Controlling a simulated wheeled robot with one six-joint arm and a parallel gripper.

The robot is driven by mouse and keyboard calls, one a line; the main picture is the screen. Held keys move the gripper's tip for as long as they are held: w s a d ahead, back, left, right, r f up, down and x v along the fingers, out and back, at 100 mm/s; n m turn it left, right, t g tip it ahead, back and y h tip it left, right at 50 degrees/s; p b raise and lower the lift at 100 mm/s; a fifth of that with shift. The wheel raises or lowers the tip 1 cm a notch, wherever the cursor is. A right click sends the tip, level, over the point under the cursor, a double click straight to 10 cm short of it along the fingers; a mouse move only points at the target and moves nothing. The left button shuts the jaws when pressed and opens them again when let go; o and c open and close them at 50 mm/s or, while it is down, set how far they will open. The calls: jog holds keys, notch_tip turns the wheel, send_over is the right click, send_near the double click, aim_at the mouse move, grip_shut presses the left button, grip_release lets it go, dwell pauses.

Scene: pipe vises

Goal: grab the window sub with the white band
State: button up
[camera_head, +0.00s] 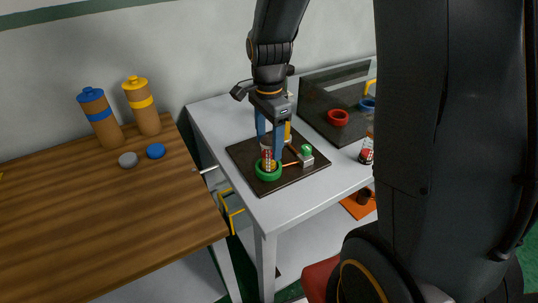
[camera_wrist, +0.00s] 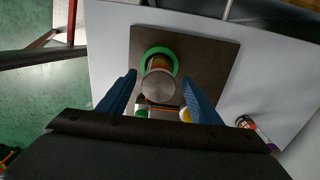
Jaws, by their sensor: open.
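A short cylindrical sub (camera_head: 267,156) stands in a green ring (camera_head: 268,172) on a dark board, with red and pale colouring. In the wrist view its grey round end (camera_wrist: 158,83) faces the camera, with yellow and red on its side, inside the green ring (camera_wrist: 147,54). My gripper (camera_head: 270,151) points down over it, open, its blue fingers (camera_wrist: 159,78) on either side with gaps. The fingers partly hide the sub in the head view. I cannot tell which one carries the white band.
A red ring (camera_head: 338,118) and blue ring (camera_head: 367,104) are on a dark panel behind. A wooden table (camera_head: 90,215) stands left.

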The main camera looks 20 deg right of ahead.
jog(key=shift+s+f+p, duration=0.15)
jog(key=shift+f+p, duration=0.4)
jog(key=shift+f, duration=1.45)
grip_shut()
